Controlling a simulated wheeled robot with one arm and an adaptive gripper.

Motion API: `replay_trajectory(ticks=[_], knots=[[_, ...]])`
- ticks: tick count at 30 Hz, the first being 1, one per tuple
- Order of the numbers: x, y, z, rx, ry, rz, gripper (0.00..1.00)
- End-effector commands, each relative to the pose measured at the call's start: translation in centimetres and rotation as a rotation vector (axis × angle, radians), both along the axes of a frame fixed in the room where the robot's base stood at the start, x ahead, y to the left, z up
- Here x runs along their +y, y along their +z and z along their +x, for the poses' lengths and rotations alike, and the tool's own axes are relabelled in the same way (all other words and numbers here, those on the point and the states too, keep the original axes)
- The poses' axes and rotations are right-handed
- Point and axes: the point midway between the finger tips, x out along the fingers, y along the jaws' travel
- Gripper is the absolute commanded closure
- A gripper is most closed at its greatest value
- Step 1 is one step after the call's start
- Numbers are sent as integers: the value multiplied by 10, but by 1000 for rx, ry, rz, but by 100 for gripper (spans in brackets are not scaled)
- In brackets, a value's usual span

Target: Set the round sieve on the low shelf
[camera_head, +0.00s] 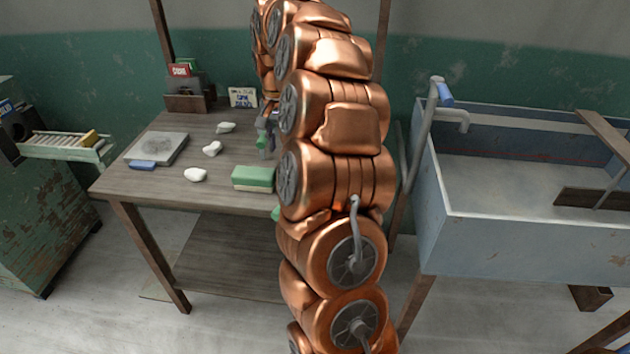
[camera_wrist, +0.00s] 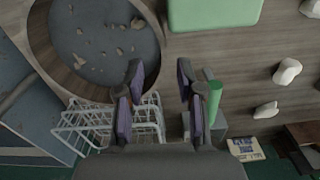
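The round sieve (camera_wrist: 100,40) is at the upper left of the wrist view. It has a brown rim and a grey bed with clay crumbs on it. In the head view my arm hides it. My gripper (camera_wrist: 160,82) is open, its two fingers well apart with nothing held between them. Its left finger overlaps the lower right part of the sieve's rim in the picture; I cannot tell whether they touch. The low shelf (camera_head: 225,255) is the brown board under the worktable (camera_head: 135,190); its visible part is bare, and my arm hides its right end.
A green block (camera_wrist: 213,12), a white wire rack (camera_wrist: 105,125) and a green cylinder (camera_wrist: 214,98) are near my gripper. White clay lumps (camera_head: 196,175) and a grey slab (camera_head: 158,148) lie on the table. A large sink (camera_head: 530,235) stands right, a green cabinet (camera_head: 45,225) left.

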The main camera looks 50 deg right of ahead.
Motion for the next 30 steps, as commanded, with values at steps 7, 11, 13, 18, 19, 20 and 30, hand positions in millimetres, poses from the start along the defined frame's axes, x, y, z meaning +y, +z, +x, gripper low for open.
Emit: replay_trajectory(ticks=[7,11,13,18,19,20,30], knots=[[-1,-21,-1,5,-5,2,63],[-2,-28,0,2,-5,1,63],[-3,-32,1,0,-5,0,63],[-4,-52,3,1,-5,3,63],[-5,-57,4,0,-4,2,63],[-5,-62,4,0,-4,2,63],[-5,-77,4,0,-4,0,63]])
